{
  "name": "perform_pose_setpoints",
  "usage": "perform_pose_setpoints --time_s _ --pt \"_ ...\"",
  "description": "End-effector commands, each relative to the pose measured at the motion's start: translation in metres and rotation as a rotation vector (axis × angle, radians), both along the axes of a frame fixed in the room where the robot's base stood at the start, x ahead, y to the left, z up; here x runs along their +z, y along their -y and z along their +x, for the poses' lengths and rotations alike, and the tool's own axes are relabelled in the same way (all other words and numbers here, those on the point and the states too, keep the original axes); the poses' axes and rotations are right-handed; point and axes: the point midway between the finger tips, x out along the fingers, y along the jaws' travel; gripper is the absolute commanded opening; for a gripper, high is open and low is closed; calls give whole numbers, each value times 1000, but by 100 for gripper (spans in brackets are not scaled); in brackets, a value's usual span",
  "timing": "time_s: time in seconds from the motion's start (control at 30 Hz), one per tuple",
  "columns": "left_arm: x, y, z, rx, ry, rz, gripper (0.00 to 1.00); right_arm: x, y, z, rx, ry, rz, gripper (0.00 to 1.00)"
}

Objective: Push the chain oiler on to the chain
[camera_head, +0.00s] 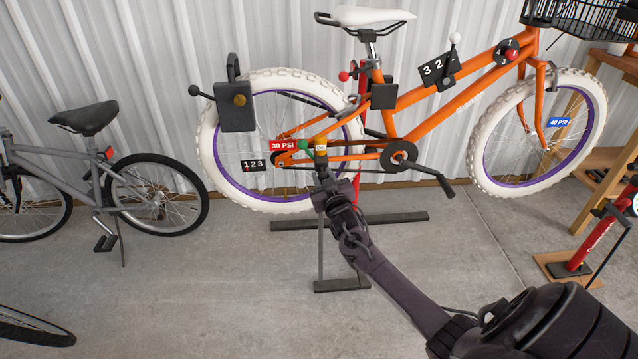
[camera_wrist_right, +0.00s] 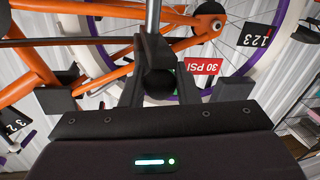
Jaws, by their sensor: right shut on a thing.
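The orange bike (camera_head: 430,115) is held up with its chain and crank (camera_head: 398,156) facing me. A small yellow-orange part with a pale label, which looks like the chain oiler (camera_head: 320,147), sits by the lower frame tube near the rear hub. My right gripper (camera_head: 322,178) is just below it. In the right wrist view, the fingers (camera_wrist_right: 160,85) are shut on a dark round knob (camera_wrist_right: 158,82) with a silver rod (camera_wrist_right: 153,16) leading from it. The rod's far end is cut off there, so its contact with the chain cannot be told. My left gripper is out of view.
A green ball (camera_head: 304,146) is close left of the oiler. A black box (camera_head: 235,112) hangs at the rear wheel. The red stand's dark base (camera_head: 390,220) is below. A grey bike (camera_head: 100,175) stands left, and a red pump (camera_head: 598,235) right. Open floor lies in front.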

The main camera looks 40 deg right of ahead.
Motion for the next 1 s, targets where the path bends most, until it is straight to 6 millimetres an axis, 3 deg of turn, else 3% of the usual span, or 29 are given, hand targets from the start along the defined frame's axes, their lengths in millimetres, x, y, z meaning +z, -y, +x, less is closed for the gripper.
perform_pose_setpoints --time_s 0.17,0.2,0.33,0.7,1.0 --pt "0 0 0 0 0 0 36 4 1 1 -1 6 0 0" --pt "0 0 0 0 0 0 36 4 1 1 -2 6 0 32" --pt "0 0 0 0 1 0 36 4 1 1 -2 6 0 48" --pt "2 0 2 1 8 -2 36 3 -2 -6 0 3 0 48" --pt "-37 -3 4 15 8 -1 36 3 -19 -50 0 3 1 48"
